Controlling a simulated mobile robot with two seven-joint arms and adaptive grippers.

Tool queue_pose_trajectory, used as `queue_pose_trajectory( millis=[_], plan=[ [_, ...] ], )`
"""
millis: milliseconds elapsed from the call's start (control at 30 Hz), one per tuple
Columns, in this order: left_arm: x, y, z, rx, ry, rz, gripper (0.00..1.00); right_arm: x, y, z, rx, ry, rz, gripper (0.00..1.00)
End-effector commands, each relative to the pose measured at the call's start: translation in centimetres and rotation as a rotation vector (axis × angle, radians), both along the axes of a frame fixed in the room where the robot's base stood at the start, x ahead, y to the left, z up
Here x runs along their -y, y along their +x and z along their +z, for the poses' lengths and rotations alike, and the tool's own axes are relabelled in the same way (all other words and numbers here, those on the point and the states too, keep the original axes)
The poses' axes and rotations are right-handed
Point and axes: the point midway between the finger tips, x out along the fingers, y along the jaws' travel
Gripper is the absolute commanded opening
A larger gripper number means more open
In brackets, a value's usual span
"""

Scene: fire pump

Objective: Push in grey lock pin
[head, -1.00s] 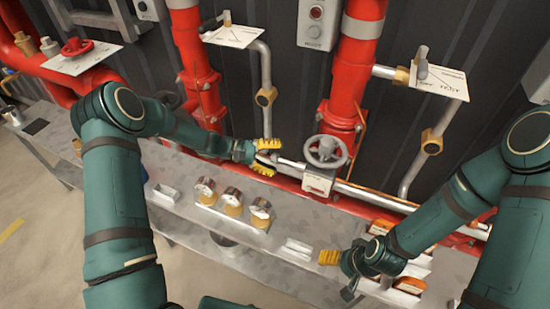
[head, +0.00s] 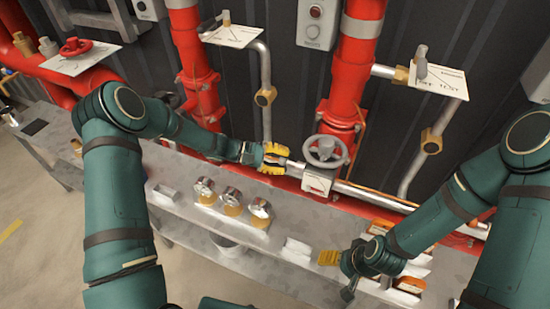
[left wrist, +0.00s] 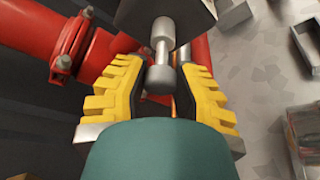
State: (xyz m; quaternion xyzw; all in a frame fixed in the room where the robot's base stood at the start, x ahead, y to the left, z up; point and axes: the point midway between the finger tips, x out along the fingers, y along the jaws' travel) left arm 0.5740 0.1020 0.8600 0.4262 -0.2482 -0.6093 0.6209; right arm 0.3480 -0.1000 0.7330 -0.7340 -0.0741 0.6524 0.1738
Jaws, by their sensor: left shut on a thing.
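The grey lock pin (left wrist: 162,40) is a short rod with a rounded knob, pointing into a grey block in the left wrist view. In the head view the pin (head: 294,164) sticks out left of the valve block (head: 317,183) under the grey handwheel (head: 325,151). My left gripper (head: 275,158) has its yellow fingers shut on the pin's knob; in the left wrist view the fingers (left wrist: 163,80) stand on both sides of it.
Red pipes (head: 343,90) rise behind the valve. Orange-topped items (head: 408,284) lie at the right. A control box (head: 318,25) hangs on the wall.

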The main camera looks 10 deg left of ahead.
Motion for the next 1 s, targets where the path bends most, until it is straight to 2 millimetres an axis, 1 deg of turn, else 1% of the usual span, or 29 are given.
queue_pose_trajectory(
  millis=[33,100,300,333,367,400,767,867,1000],
  plan=[
    [0.6,-0.1,-0.1,0.000,0.001,0.002,0.00,0.0,0.0,-0.1,0.001,0.000,0.000,0.73],
    [0.9,-0.1,0.0,0.000,0.001,0.002,0.00,0.0,0.0,-0.1,0.001,0.000,0.000,0.73],
    [1.0,-0.2,0.0,0.000,0.001,-0.001,0.00,0.0,0.0,-0.1,0.001,0.000,0.000,0.73],
    [1.0,-0.2,0.0,0.000,0.001,-0.001,0.38,0.0,0.0,-0.1,0.001,0.000,0.000,0.73],
    [1.0,-0.2,0.0,0.000,0.000,-0.001,0.48,0.0,0.0,-0.1,0.001,0.000,0.000,0.73],
    [1.0,-0.2,0.0,0.000,0.001,-0.001,0.61,0.0,0.0,-0.1,0.001,0.000,0.000,0.73],
    [0.6,-0.2,0.0,0.000,0.001,0.002,0.61,0.0,0.0,-0.1,0.001,0.000,0.000,0.73],
    [-0.4,-0.2,0.2,0.001,0.002,0.003,0.61,0.0,0.0,-0.1,0.001,0.000,0.000,0.73],
    [-2.8,-0.6,0.8,0.003,0.004,0.005,0.61,0.0,0.0,-0.1,0.001,0.000,0.000,0.73]
  ],
)
